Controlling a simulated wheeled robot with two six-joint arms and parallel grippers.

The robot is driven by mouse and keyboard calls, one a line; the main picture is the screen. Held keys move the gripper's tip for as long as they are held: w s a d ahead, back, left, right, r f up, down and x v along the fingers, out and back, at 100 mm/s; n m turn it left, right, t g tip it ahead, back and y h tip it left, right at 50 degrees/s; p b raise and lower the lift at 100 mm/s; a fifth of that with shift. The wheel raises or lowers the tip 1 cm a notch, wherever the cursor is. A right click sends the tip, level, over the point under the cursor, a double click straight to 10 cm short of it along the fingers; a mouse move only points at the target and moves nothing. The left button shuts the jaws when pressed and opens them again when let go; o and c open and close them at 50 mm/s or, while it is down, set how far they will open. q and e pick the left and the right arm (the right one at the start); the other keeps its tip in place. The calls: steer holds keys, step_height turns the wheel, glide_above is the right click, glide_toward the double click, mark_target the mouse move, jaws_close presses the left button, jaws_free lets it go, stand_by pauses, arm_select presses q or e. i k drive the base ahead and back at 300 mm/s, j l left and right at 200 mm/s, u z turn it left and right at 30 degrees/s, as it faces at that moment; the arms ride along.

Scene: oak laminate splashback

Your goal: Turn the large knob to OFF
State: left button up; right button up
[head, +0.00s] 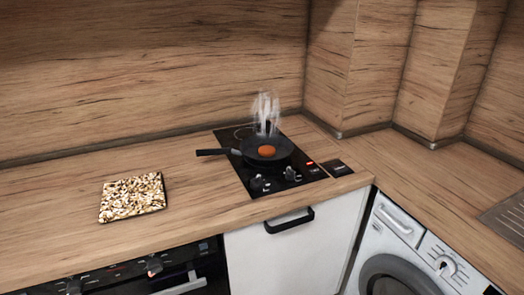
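A black cooktop (240,178) is set in the wooden counter. Two dark knobs stand on its front part, a left knob (258,182) and a right knob (290,173). They are too small here to read any OFF mark or to be sure which is larger. A red light (310,163) shows on the cooktop right of the knobs. A black pan (280,156) with an orange-brown round item (267,151) in it sits behind the knobs, with whitish steam (265,112) above. Neither of my grippers is in view.
A speckled square board (132,197) lies on the counter (60,215) at left. The pan's handle (212,152) points left. Below are an oven with knobs (154,265), a white cabinet with a black handle (290,221) and a washing machine with a dial (445,266). The front counter edge is clear.

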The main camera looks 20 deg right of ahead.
mark_target(257, 182)
steer(key=k+j+z, duration=0.2)
steer(key=j, duration=0.2)
steer(key=j+z, duration=0.25)
steer(key=j, duration=0.2)
steer(key=k+j+z, duration=0.2)
steer(key=j, duration=0.15)
steer(key=i, duration=0.05)
